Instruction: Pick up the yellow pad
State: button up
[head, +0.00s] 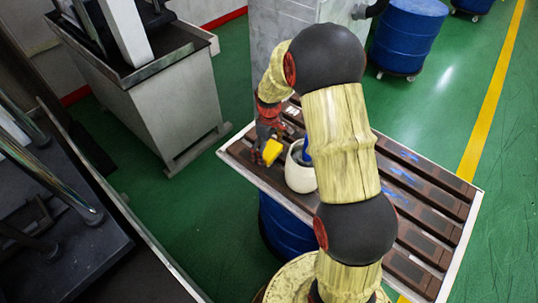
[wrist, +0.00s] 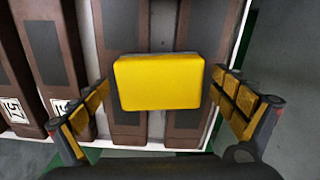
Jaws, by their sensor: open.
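The yellow pad (wrist: 160,82) is a small rounded block in the middle of the wrist view, between the two spread fingers of my gripper (wrist: 162,108). A gap shows between the pad and each finger. In the head view the yellow pad (head: 272,152) is at the left end of the slatted table, right beside my gripper (head: 262,148). My gripper is open. Part of it is small and dark in the head view, so its exact height over the table is hard to tell.
A white pot (head: 299,174) with something blue in it stands just right of the pad. The slatted table (head: 428,250) has a raised pale rim and brown bars. A blue drum (head: 408,35) stands behind. A grey machine (head: 170,105) is at left, with green floor between.

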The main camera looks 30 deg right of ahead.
jog(key=shift+r, duration=0.1)
jog(key=c, duration=0.4)
jog(key=c, duration=0.9)
